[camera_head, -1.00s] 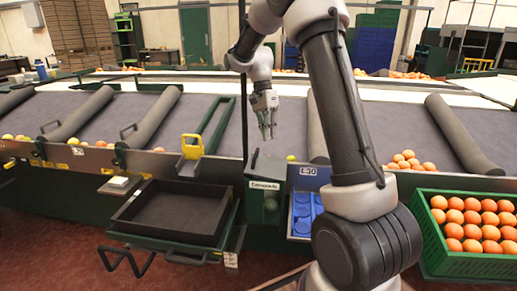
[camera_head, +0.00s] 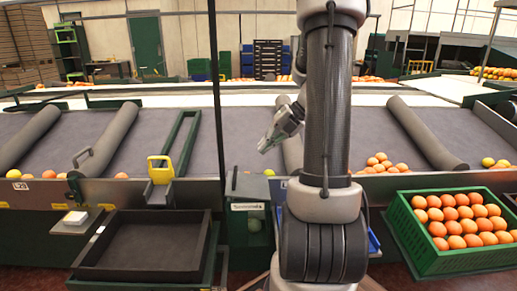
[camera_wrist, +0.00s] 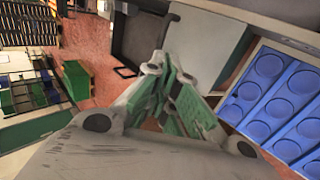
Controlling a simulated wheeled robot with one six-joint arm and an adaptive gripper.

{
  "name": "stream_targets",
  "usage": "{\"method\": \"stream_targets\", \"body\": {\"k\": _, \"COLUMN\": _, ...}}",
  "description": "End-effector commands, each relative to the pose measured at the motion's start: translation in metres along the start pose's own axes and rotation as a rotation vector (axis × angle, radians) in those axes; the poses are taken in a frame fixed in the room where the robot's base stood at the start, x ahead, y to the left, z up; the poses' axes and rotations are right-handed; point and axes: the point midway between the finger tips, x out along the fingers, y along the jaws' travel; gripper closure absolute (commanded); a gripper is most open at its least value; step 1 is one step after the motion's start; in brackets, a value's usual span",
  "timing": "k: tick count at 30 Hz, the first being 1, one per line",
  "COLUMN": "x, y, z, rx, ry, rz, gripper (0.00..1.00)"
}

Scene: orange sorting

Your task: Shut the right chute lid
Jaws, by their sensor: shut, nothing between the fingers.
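A green chute box (camera_head: 247,228) with a pale label along its upper front stands at the belt's front edge, left of my arm. Round yellowish things show faintly in its front. A dark narrow panel stands up at its top left; I cannot tell whether it is the lid, or whether a lid is open. My gripper (camera_head: 266,146) is above the belt, up and right of the box, apart from it. Its green-padded fingers are shut and empty in the wrist view (camera_wrist: 180,105). A grey-green surface (camera_wrist: 207,42) lies beyond them.
A black tray (camera_head: 150,245) stands left of the box, below a yellow handle (camera_head: 160,168). A green crate of oranges (camera_head: 455,262) stands at right. A blue panel with round recesses (camera_wrist: 280,95) lies right of the fingers. A thin dark pole rises beside the box.

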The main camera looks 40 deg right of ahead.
Motion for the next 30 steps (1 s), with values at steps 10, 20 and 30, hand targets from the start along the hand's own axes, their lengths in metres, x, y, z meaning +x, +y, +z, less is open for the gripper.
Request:
{"method": "stream_targets", "body": {"k": 10, "x": 0.075, "y": 0.0, "z": -0.001, "rx": -0.003, "ry": 0.006, "rz": -0.001, "gripper": 1.0}}
{"method": "stream_targets", "body": {"k": 20, "x": 0.113, "y": 0.0, "z": -0.001, "rx": -0.005, "ry": 0.003, "rz": -0.001, "gripper": 1.0}}
{"method": "stream_targets", "body": {"k": 30, "x": 0.115, "y": 0.0, "z": 0.0, "rx": -0.005, "ry": 0.003, "rz": -0.002, "gripper": 1.0}}
